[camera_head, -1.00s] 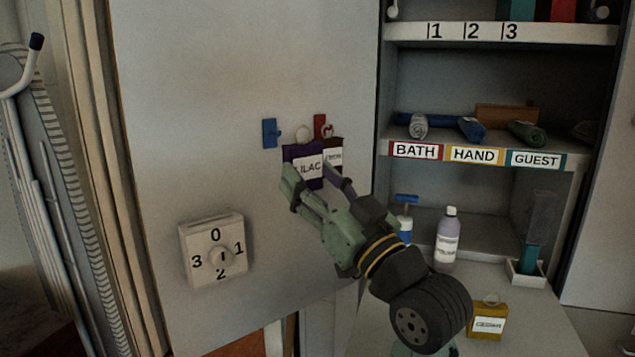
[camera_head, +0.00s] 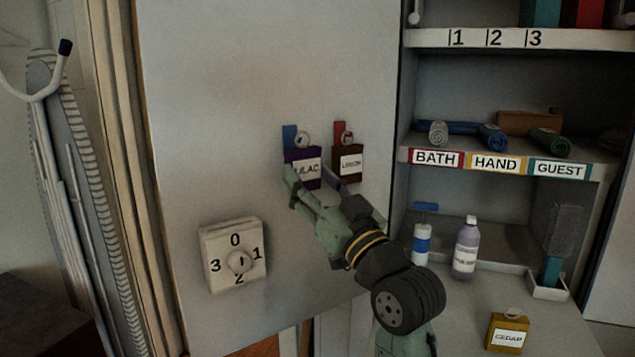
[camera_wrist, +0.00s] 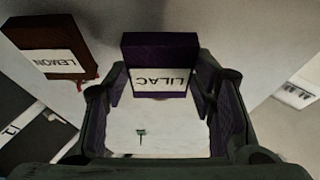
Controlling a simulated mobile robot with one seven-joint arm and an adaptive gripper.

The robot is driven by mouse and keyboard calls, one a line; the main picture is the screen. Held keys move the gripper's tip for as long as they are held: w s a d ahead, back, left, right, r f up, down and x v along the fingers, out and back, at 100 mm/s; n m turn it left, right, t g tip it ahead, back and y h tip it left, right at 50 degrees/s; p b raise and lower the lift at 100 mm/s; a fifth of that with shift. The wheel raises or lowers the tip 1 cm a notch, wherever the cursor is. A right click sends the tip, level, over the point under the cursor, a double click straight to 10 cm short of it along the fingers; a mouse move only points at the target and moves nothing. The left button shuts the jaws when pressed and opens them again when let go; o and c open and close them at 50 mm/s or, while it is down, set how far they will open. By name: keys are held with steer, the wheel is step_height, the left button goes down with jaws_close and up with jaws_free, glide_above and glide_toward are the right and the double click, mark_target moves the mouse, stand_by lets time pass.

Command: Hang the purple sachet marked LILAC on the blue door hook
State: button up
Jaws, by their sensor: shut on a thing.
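The purple sachet marked LILAC (camera_head: 304,155) is held upright against or close to the door, label facing out. It also shows in the wrist view (camera_wrist: 160,45). My gripper (camera_head: 311,180) is shut on its lower part, with a finger on each side; the fingers also show in the wrist view (camera_wrist: 160,88). The blue door hook (camera_head: 289,133) is just above the sachet and slightly left, partly covered by it. The sachet's pale ring (camera_head: 303,139) overlaps the hook's right side in the picture. I cannot tell whether the ring is around the hook's peg.
A brown LEMON sachet (camera_head: 348,165) hangs at the red hook (camera_head: 340,132), close on the right. A dial box (camera_head: 233,255) is on the door (camera_head: 200,120) lower left. A yellow CEDAR sachet (camera_head: 507,333) stands on the counter. Shelves with rolled towels are right.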

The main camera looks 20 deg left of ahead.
steer(key=shift+w+a, duration=0.35)
steer(key=shift+a, duration=0.15)
steer(key=shift+w+a+f+b, duration=0.35)
steer(key=shift+a+f+b, duration=0.1)
steer(key=shift+f, duration=0.1)
steer(key=o, duration=1.3)
